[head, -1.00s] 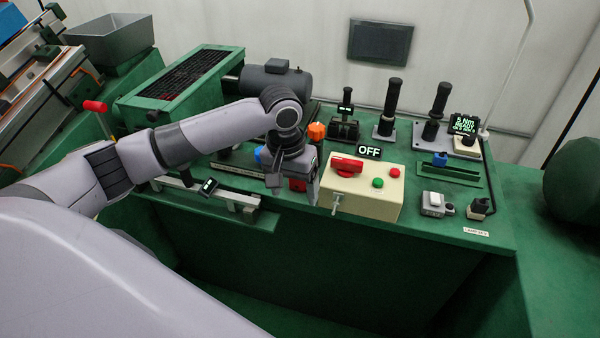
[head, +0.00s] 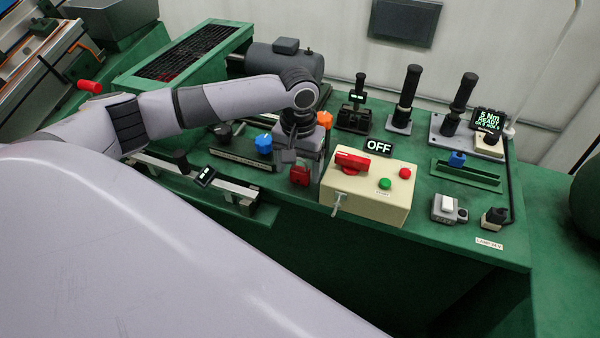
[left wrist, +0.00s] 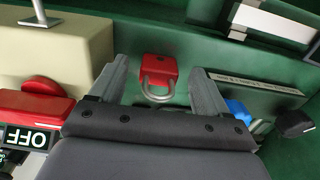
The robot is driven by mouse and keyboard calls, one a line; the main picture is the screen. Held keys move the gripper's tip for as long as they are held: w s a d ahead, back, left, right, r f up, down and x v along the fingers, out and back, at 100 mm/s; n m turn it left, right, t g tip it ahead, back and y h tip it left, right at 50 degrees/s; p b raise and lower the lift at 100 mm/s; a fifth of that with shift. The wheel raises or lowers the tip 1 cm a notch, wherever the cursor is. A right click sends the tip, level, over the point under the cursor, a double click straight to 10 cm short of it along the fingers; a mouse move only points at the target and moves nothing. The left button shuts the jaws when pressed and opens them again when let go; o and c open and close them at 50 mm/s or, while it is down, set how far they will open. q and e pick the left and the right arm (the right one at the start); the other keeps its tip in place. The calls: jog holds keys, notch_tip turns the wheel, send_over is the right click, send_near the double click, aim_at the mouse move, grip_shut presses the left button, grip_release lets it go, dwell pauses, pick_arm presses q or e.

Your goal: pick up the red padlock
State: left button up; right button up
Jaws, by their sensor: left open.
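The red padlock (head: 300,175) lies on the green bench top, just left of the cream control box (head: 368,200). In the left wrist view the padlock (left wrist: 159,69) shows its red body and grey shackle, with the shackle towards me. My left gripper (head: 300,160) is above and behind the padlock in the head view. In the left wrist view its two fingers (left wrist: 157,88) are apart, and the padlock shows between and beyond the tips, with nothing gripped. My right gripper is not in view.
The cream box carries a red switch (head: 352,161), an OFF sign (head: 378,147) and buttons. A blue knob (head: 264,143) and an orange knob (head: 324,119) stand nearby. A metal rail (head: 190,180) lies along the front edge at left.

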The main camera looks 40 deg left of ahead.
aim_at(299, 171)
pick_arm(q)
jog(key=shift+f, duration=0.3)
jog(key=c, duration=1.2)
jog(key=shift+c, duration=0.2)
jog(key=shift+r, duration=0.15)
notch_tip(299, 171, up, 20)
jog(key=p, duration=0.1)
